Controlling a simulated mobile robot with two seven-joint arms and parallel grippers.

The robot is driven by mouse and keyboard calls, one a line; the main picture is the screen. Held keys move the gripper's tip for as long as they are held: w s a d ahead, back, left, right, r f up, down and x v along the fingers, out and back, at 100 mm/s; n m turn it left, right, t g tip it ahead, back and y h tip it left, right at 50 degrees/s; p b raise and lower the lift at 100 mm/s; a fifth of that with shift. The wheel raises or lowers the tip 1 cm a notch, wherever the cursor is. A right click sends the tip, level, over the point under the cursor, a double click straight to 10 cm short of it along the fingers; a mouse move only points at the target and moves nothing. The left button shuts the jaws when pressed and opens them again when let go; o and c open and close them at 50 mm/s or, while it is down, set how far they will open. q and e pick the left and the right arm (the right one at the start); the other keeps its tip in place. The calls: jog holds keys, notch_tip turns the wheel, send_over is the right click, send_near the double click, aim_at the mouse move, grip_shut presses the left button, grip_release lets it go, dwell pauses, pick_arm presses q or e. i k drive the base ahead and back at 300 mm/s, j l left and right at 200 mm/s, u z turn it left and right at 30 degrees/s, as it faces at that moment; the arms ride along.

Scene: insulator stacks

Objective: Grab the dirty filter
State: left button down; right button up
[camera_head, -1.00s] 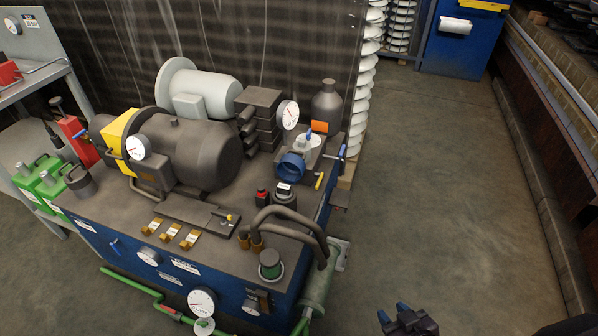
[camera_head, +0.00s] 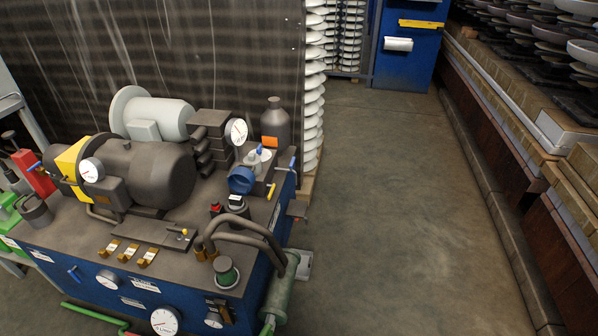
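No part is clearly marked as the dirty filter, so I cannot tell which one it is. A blue hydraulic unit (camera_head: 250,296) stands at the left with a dark, grimy top. A blue ring-shaped housing (camera_head: 241,180) with a pale fitting (camera_head: 253,159) sits at its right rear. A dark-capped green cylinder (camera_head: 226,273) stands at its front right corner. Neither of my grippers is in view.
A motor (camera_head: 150,175) and a dial gauge (camera_head: 165,321) are on the unit. White insulator stacks (camera_head: 314,95) and a blue cabinet (camera_head: 408,50) stand behind. A loaded rack (camera_head: 560,140) lines the right. The floor (camera_head: 390,220) between is clear.

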aim_at(237, 203)
jog(key=i+l+z, duration=0.1)
jog(key=z, duration=0.25)
jog(key=i+l+z, duration=0.1)
jog(key=z, duration=0.25)
jog(key=i+l+z, duration=0.1)
jog(key=z, duration=0.25)
jog(key=i+l, duration=0.1)
jog(key=i, duration=0.3)
jog(key=i+l+u, duration=0.15)
jog(key=i, duration=0.25)
jog(key=i+l, duration=0.15)
jog(key=i, duration=0.2)
jog(key=i+u, duration=0.35)
jog(key=i, duration=0.25)
jog(key=i+u, duration=0.35)
jog(key=i, duration=0.25)
jog(key=i+u, duration=0.35)
jog(key=i, duration=0.2)
jog(key=i+l+u, duration=0.15)
jog(key=i+u, duration=0.2)
jog(key=i, duration=0.2)
jog(key=i+u, duration=0.1)
jog(key=u, duration=2.6)
